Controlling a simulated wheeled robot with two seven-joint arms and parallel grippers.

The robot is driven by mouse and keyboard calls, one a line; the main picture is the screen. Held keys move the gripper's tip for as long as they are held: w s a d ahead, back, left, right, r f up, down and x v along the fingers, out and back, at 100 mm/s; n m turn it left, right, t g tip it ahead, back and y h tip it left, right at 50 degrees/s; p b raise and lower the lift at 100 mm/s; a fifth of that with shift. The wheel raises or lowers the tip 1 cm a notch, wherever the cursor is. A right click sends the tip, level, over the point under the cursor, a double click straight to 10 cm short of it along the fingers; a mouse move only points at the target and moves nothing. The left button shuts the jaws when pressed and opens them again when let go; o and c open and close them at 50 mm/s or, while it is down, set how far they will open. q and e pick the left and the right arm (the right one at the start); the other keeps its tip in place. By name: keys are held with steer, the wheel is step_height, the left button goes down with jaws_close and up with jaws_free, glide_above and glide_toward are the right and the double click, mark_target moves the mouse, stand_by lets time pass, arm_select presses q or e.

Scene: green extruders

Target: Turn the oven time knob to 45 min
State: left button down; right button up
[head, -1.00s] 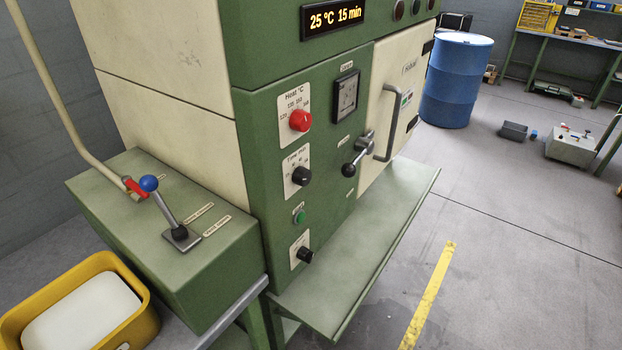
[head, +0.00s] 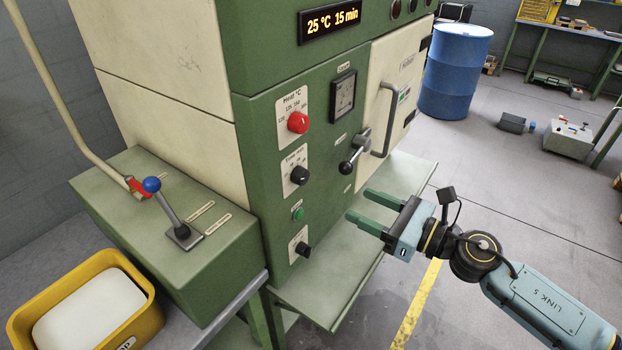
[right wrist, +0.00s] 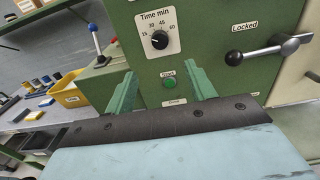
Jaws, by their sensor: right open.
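The black time knob (head: 299,175) sits on the green oven panel below the red heat knob (head: 298,122). In the right wrist view the time knob (right wrist: 159,40) shows on its white plate, with marks 15, 30, 45 and 60; its pointer is toward the upper left, near 15. The display (head: 330,20) reads 25 °C 15 min. My right gripper (head: 358,206) is open and empty, in front of the panel, right of and below the time knob. Its two green fingers (right wrist: 160,88) point at the panel, below the time knob. My left gripper is not in view.
A door handle lever with a black ball (head: 346,167) juts out right of the time knob. A green start button (head: 298,214) and another black knob (head: 302,248) lie below. A sloping green shelf (head: 300,295) runs under the panel. A blue-topped lever (head: 152,185) stands at left.

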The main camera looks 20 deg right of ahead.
mark_target(305, 179)
steer(key=p+x, duration=0.3)
steer(key=x, duration=0.8)
steer(key=shift+w+a+r, duration=0.1)
steer(key=shift+w+a, duration=0.15)
steer(key=shift+w, duration=0.1)
steer(key=shift+w+a+p, duration=0.3)
steer(key=shift+w+a, duration=0.15)
steer(key=shift+w, duration=0.1)
steer(key=c, duration=1)
